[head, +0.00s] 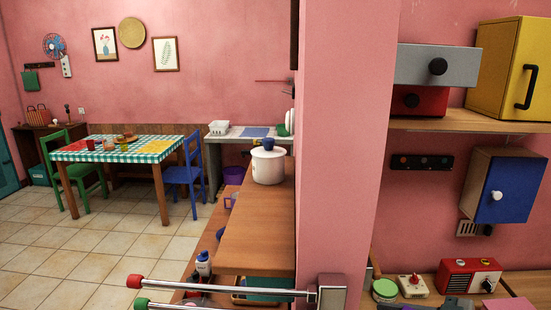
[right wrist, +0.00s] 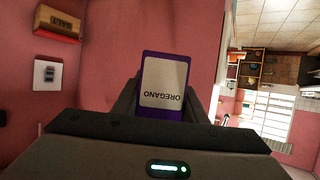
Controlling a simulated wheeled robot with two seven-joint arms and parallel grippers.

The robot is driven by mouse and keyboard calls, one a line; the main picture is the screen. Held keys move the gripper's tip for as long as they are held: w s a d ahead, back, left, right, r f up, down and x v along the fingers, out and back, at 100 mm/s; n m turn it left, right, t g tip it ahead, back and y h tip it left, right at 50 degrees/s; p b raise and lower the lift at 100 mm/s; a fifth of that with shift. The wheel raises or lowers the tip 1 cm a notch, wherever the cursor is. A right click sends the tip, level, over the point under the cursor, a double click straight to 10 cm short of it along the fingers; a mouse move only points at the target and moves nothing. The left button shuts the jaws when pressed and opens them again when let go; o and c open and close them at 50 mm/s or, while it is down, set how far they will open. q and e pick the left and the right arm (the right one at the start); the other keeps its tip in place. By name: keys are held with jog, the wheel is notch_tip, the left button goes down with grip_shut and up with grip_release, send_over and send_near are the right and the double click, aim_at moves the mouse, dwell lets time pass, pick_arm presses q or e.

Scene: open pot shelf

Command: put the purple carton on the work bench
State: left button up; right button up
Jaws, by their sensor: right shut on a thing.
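The purple carton (right wrist: 164,86) has a white label reading OREGANO, upside down in the right wrist view. My right gripper (right wrist: 166,100) is shut on it, with a dark finger on each side. The carton does not show in the head view, and neither of my grippers does. A wooden bench top (head: 532,285) shows at the lower right of the head view, partly cut off; I cannot tell for sure that it is the work bench.
A red radio (head: 469,276), a green-lidded tin (head: 385,290) and a switch box (head: 412,285) stand at the lower right. A pink pillar (head: 345,140) blocks the middle. Left of it, a white pot (head: 268,168) stands on a wooden shelf (head: 258,235). A checked table (head: 103,155) stands farther back.

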notch_tip(320, 180, down, 9)
jog(key=a+b, duration=0.1)
jog(key=b, duration=0.3)
jog(key=shift+s+r+n+g, duration=0.2)
jog(key=shift+s+n+g, duration=0.1)
jog(key=shift+s, duration=0.1)
jog(key=shift+a, duration=0.1)
jog(key=shift+w, duration=0.1)
